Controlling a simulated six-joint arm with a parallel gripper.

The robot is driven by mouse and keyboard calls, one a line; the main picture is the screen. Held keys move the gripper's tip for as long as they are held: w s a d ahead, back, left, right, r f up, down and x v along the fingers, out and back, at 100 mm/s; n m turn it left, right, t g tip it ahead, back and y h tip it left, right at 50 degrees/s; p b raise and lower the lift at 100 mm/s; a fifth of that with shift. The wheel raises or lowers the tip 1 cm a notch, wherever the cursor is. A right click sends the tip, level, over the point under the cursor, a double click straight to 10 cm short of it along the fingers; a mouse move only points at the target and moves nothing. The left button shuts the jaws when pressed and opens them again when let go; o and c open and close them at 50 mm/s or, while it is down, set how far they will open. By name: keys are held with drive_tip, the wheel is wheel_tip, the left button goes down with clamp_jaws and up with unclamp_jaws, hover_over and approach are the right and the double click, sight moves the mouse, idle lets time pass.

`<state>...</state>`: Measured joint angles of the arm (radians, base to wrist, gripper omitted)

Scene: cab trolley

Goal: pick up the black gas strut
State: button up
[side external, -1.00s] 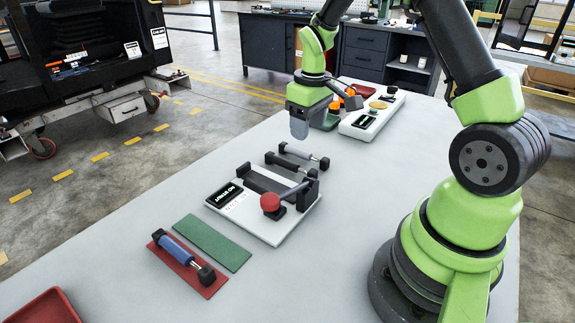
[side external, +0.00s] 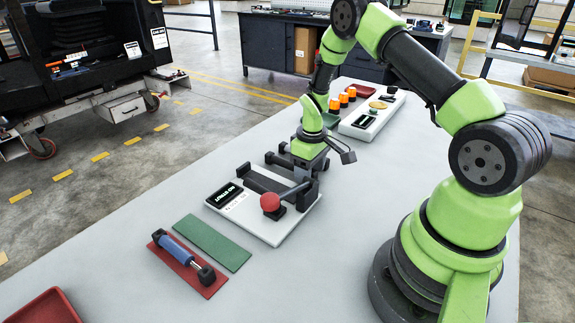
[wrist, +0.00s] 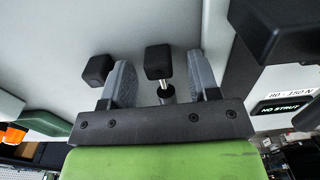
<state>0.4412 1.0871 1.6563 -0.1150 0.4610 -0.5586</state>
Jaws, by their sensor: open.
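My gripper (side external: 304,164) is low over two struts lying side by side behind the test fixture. In the wrist view its fingers are open (wrist: 160,78), one on each side of a strut with a black end block (wrist: 158,62) and a silver rod. By its place next to the fixture this is the black gas strut (side external: 271,158); its body is mostly hidden by my gripper. I cannot tell whether the fingers touch it. The other, greyer strut (side external: 284,147) lies just beyond; its black end block (wrist: 97,68) is outside the left finger.
The fixture (side external: 285,235) has a NO STRUT display and a red-knobbed lever (side external: 270,202) close to my gripper. A blue strut (side external: 176,248) lies on a red mat beside a bare green mat (side external: 212,242).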

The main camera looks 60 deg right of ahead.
drive_tip(key=shift+f, duration=0.1)
drive_tip(key=shift+c, duration=0.4)
clamp_jaws()
